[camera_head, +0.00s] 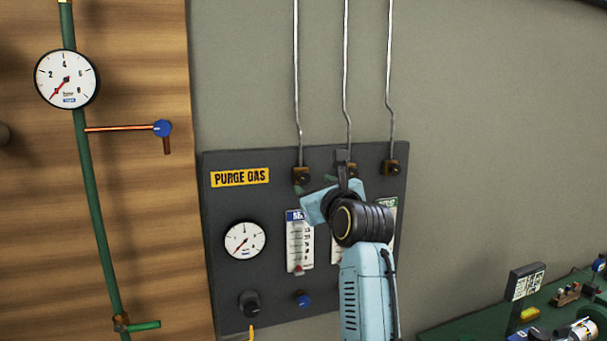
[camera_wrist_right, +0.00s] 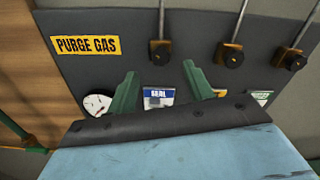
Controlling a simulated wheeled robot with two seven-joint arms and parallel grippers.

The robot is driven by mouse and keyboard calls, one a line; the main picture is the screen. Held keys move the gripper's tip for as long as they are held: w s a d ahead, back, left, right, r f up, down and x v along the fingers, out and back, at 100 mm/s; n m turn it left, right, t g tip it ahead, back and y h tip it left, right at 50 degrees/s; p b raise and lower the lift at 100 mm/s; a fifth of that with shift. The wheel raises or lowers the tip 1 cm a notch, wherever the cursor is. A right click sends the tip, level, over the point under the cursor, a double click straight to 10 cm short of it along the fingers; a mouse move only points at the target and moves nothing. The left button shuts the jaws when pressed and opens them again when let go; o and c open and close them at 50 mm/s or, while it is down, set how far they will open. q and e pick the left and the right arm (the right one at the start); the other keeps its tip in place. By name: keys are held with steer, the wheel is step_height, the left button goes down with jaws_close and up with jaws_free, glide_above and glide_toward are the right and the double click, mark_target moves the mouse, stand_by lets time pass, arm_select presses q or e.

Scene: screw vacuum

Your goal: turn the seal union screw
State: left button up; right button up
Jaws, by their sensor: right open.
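The seal union screw appears to be the left one of three brass fittings with dark round screw heads, at the lower end of the left metal tube (camera_head: 302,175). It also shows in the right wrist view (camera_wrist_right: 160,52), above the blue SEAL label (camera_wrist_right: 158,97). My right gripper (camera_wrist_right: 160,68) is open and empty, its two green fingers pointing up towards the panel. The screw sits between and beyond the fingertips, apart from them. In the head view my right gripper (camera_head: 318,190) is just below and right of this screw, its fingers mostly hidden. My left gripper is out of view.
The dark PURGE GAS panel (camera_head: 222,205) carries a gauge (camera_head: 245,240), flowmeters (camera_head: 299,250), a black knob (camera_head: 250,303) and a blue knob (camera_head: 303,299). Two similar fittings (camera_wrist_right: 230,55) (camera_wrist_right: 292,60) stand to the right. A green bench (camera_head: 460,332) is at lower right.

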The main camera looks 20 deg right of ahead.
mark_target(304, 178)
steer(key=w+p, duration=0.2)
steer(key=w, duration=0.6)
steer(key=shift+w+a, duration=0.1)
steer(key=c, duration=1)
